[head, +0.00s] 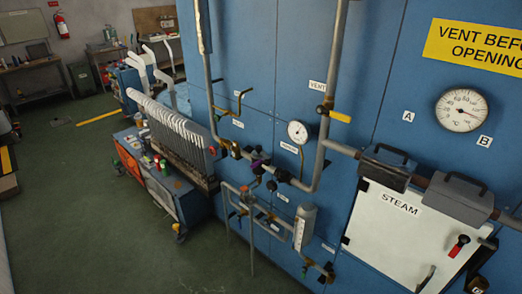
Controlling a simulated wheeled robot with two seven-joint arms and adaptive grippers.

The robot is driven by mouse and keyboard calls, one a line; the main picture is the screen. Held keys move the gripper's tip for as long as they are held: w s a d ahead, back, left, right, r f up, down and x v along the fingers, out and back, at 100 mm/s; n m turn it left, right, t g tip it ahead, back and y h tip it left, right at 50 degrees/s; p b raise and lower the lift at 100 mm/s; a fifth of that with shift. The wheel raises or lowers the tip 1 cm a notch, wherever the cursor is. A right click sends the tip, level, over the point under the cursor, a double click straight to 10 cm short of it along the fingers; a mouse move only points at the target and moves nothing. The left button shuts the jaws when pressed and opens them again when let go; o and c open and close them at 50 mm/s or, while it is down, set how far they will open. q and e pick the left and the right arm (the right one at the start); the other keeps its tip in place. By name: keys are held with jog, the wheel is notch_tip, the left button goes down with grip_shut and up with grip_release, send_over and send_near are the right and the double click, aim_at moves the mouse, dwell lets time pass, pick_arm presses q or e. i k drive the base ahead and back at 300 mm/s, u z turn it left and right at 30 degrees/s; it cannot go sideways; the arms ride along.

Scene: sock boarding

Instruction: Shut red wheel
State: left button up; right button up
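No red wheel stands out clearly. Small valve fittings sit on the pipework of the blue machine wall, among them a purple-topped one (257,163) and a small reddish part (244,189) on the lower pipes. They are too small to tell whether one is a red wheel or how far it is turned. A lever with a red end (459,245) is on the white STEAM panel (385,232) at the right. Neither of my grippers is in view.
A thick grey pipe (331,95) with a yellow lever (340,117) runs down the wall. Dial gauges (298,131) (461,110) and grey boxes with handles (455,198) are at the right. A cart (165,190) with a white-ribbed rack stands left. Green floor (70,200) is open.

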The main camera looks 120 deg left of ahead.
aim_at(213, 151)
jog(key=u, duration=4.3)
